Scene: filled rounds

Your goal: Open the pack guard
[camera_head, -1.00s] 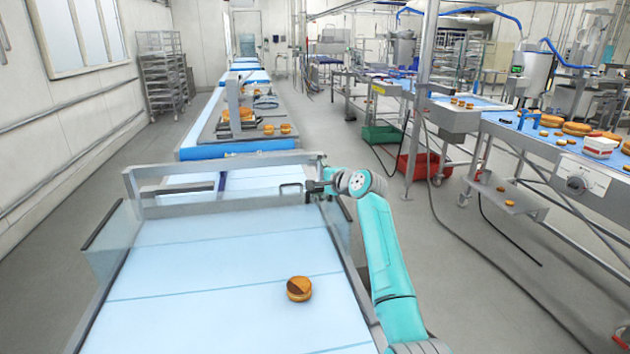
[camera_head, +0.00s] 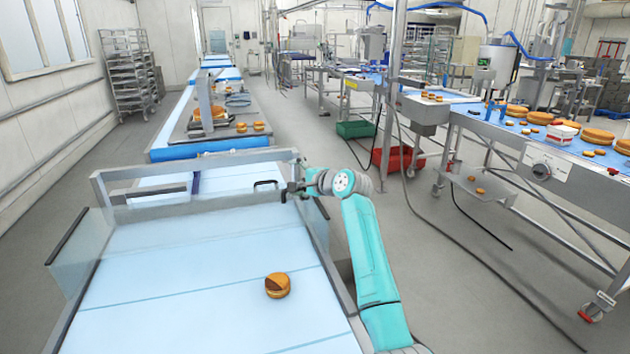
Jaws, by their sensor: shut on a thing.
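The pack guard (camera_head: 200,200) is a grey metal frame with clear panels, standing across the far part of the pale blue conveyor. Its near bar runs left to right. A small black handle (camera_head: 266,183) shows near its right end. My gripper (camera_head: 287,191) is at the right end of this bar, just right of the handle, and is shut on part of the guard. The jaws are small and dark here, so the exact part they hold is hard to make out. My teal arm reaches up to it from the lower right.
A filled round (camera_head: 278,285) lies on the near conveyor belt (camera_head: 180,280). A clear side panel (camera_head: 85,243) stands at the left edge. Beyond are more belts with rounds. A red crate (camera_head: 396,160) and a green crate (camera_head: 356,129) sit on the floor. The floor right of my arm is mostly clear.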

